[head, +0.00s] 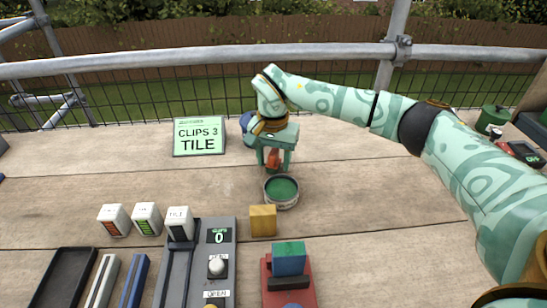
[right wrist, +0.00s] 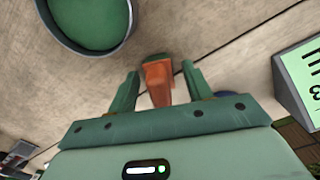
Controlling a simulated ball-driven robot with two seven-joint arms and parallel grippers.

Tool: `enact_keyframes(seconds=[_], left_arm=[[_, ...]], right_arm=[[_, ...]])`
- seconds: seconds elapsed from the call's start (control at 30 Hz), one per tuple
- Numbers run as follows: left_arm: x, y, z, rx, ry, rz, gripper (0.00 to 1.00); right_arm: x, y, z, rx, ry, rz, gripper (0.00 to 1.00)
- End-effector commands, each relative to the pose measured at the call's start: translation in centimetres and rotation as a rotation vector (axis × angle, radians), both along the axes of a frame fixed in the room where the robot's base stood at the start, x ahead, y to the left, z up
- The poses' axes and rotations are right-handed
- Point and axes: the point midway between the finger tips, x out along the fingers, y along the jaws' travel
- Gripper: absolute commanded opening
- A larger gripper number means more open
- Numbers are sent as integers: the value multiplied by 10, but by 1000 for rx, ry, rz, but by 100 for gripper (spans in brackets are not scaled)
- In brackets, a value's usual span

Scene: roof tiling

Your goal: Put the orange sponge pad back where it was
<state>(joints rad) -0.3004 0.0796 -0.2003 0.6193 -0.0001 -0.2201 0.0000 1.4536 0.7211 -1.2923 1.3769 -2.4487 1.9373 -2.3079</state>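An orange block-like piece, which looks like the sponge pad (head: 273,158), stands between the fingers of my right gripper (head: 274,166). It also shows in the right wrist view (right wrist: 158,84), with a dark green end. My right gripper (right wrist: 160,80) is open around it, with a narrow gap on each side. Whether the pad touches the planks is hard to tell. A round tub with a green inside (head: 281,190) stands just in front of the gripper in the head view; it also shows at upper left in the right wrist view (right wrist: 88,18). My left gripper is out of view.
A sign reading "CLIPS 3 TILE" (head: 199,136) stands left of the gripper. A mustard block (head: 263,221), a grey counter panel (head: 219,262) and a red stand with a teal block (head: 289,258) are nearer. White labelled boxes (head: 147,218) stand left. Planks right of the tub are clear.

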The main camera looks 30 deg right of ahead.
Motion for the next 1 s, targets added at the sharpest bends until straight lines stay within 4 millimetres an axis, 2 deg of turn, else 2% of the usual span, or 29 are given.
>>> enact_keyframes(seconds=[0.17, 0.27, 0.6, 0.7, 0.83, 1.0], left_arm=[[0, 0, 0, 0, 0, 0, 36], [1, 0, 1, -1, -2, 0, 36], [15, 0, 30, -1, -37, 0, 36], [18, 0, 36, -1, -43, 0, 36], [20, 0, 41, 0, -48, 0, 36], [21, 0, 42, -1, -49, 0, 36]], right_arm=[[0, 0, 0, 0, 0, 0, 50], [0, 0, 7, 0, -1, -1, 50], [1, 0, 87, 0, -8, 0, 50], [1, 1, 105, 0, -6, 0, 50], [1, 1, 120, 1, -2, -1, 50], [1, 1, 124, 0, 0, 0, 50]])
